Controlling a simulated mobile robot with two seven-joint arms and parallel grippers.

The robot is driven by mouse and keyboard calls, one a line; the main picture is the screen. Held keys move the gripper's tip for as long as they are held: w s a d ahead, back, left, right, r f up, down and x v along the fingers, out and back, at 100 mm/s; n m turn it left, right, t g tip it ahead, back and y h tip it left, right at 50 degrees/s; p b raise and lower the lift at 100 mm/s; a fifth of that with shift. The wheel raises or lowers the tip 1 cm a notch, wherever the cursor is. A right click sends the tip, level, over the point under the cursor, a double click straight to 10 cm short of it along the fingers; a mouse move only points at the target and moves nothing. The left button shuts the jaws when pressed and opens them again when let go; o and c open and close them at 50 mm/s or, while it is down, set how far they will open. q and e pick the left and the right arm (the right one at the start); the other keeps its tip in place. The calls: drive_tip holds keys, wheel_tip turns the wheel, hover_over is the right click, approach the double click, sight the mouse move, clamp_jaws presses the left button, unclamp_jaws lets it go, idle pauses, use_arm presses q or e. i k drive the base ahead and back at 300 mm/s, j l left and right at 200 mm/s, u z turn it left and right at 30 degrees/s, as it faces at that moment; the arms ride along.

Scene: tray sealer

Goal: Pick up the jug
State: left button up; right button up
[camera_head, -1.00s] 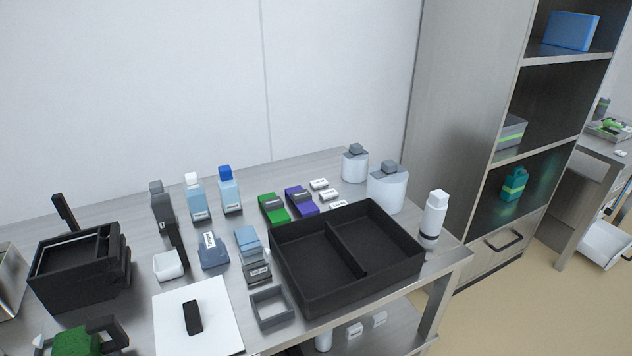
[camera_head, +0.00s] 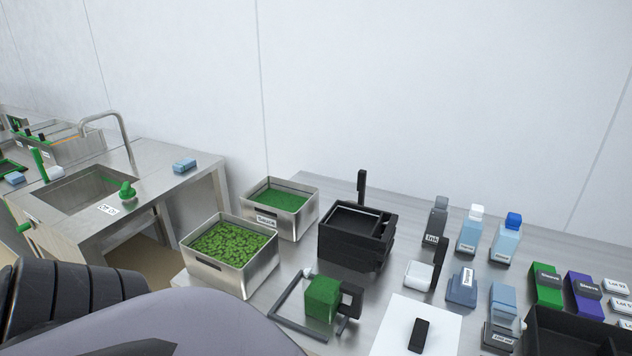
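No object is clearly marked as the jug. A small white vessel (camera_head: 418,275) with a dark upright piece beside it stands on the steel table, right of the black machine. A green block-like thing (camera_head: 322,298) with a black handle-shaped part at its right sits inside a dark frame near the table's front. I cannot tell whether either is the jug. Neither of my grippers is in view; only parts of my own body show at the lower left.
Steel bins of green leaves (camera_head: 232,245) and green contents (camera_head: 276,198) stand left of the black machine (camera_head: 352,240). Bottles (camera_head: 470,230), a white board (camera_head: 395,330) and a black divided tray (camera_head: 570,335) lie right. A sink (camera_head: 85,190) is far left, past a floor gap.

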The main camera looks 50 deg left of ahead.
sight(325, 286)
drive_tip(key=k+j+u, duration=0.1)
drive_tip(key=u, duration=1.3)
